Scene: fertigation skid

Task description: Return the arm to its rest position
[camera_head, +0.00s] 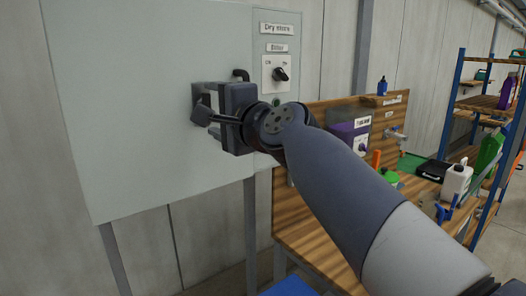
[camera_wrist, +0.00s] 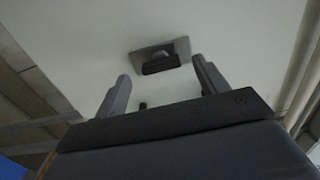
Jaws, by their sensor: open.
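My arm reaches across the head view to a grey panel (camera_head: 130,100) labelled "Dry store". My gripper (camera_head: 200,112) is at the panel's front, and its fingers are largely hidden there. In the wrist view my gripper (camera_wrist: 160,85) is open, with two separate fingers and nothing between them. A dark handle on a grey plate (camera_wrist: 160,55) sits on the panel beyond the fingertips, apart from them. A rotary knob (camera_head: 281,74) under a small label shows right of my gripper in the head view.
A wooden bench (camera_head: 300,240) stands right of the panel, with a purple-and-white box (camera_head: 350,138), a white jug (camera_head: 456,181) and a green bottle (camera_head: 488,155). A blue-framed shelf (camera_head: 460,70) stands at the far right. A blue object (camera_head: 290,287) lies low in front.

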